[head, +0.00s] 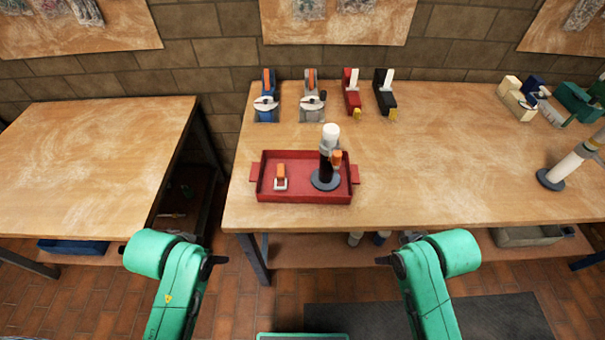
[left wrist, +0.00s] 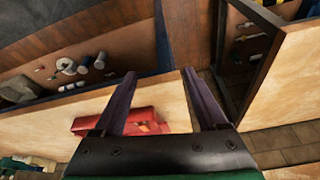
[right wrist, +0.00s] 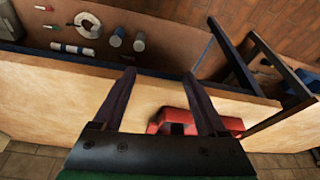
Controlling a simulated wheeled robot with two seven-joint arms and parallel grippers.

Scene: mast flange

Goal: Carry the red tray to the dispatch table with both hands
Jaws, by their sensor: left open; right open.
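The red tray (head: 300,197) sits on the long wooden bench (head: 440,150), near its left end, with a handle at each short side. On it are a small orange and white item (head: 280,180) and an upright black and white post on a grey round base (head: 326,181). A bare wooden table (head: 90,160) stands to the left; no label shows which table is dispatch. My left gripper (left wrist: 160,73) and right gripper (right wrist: 159,73) are open and empty, in front of the bench edge, apart from the tray. The tray shows partly in the left wrist view (left wrist: 145,115) and right wrist view (right wrist: 174,116).
Several tools, including a blue one (head: 266,108) and a red one (head: 352,95), stand behind the tray. A post on a round base (head: 570,168) stands at the right. A gap separates the tables. Bins and parts lie on lower shelves. The left tabletop is clear.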

